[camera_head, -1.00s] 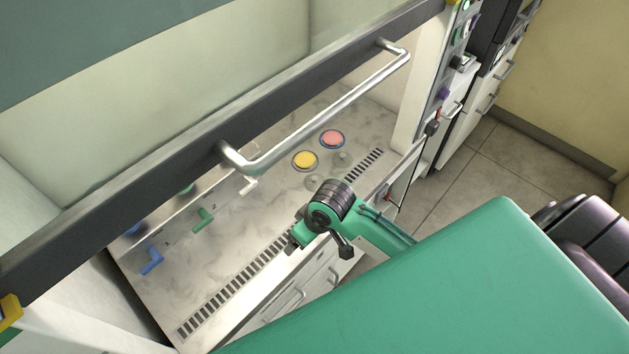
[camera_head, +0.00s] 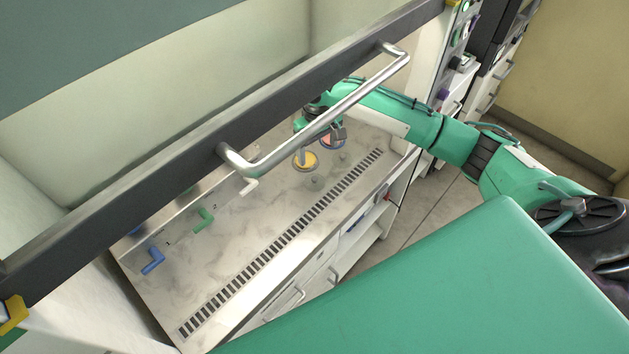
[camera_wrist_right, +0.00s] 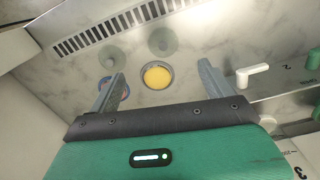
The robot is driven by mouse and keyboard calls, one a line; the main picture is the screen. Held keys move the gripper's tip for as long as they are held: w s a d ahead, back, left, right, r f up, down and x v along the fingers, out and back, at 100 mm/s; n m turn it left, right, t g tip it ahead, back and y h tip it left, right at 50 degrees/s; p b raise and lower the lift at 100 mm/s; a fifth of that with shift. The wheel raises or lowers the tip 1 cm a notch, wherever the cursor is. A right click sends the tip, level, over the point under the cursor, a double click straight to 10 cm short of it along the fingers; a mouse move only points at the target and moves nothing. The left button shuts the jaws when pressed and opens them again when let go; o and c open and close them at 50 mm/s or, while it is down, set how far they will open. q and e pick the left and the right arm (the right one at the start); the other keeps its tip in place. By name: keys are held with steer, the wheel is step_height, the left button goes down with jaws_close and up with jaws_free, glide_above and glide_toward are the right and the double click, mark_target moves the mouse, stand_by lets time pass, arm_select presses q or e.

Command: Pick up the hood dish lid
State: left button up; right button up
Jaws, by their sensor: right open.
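Two pale, see-through round pieces that look like dish lids lie on the hood floor near the vent slots: one (camera_head: 315,181) beside the yellow dish (camera_head: 304,162), the other (camera_head: 342,158) beside the pink dish (camera_head: 334,142). Which is the hood dish lid I cannot tell. In the right wrist view both pale pieces (camera_wrist_right: 162,41) show beyond the yellow dish (camera_wrist_right: 157,76). My right gripper (camera_head: 318,130) is inside the hood above the dishes, open and empty. Its fingers (camera_wrist_right: 161,72) appear either side of the yellow dish, one partly covering the pink dish. My left gripper is out of view.
The raised sash with its metal handle (camera_head: 330,115) crosses in front of my right arm. The front-left floor of the hood is clear.

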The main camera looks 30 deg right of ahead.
steer(key=p, duration=0.1)
glide_above(315, 178)
steer(key=f, duration=0.7)
steer(key=shift+s+d+f, duration=0.2)
steer(key=shift+s+f, duration=0.05)
steer(key=shift+s, duration=0.05)
steer(key=f, duration=0.1)
steer(key=f+p, duration=0.1)
steer(key=f, duration=0.1)
steer(key=f+p, duration=0.1)
steer(key=shift+w+a+f, duration=0.3)
steer(key=shift+f, duration=0.35)
steer(key=c, duration=1)
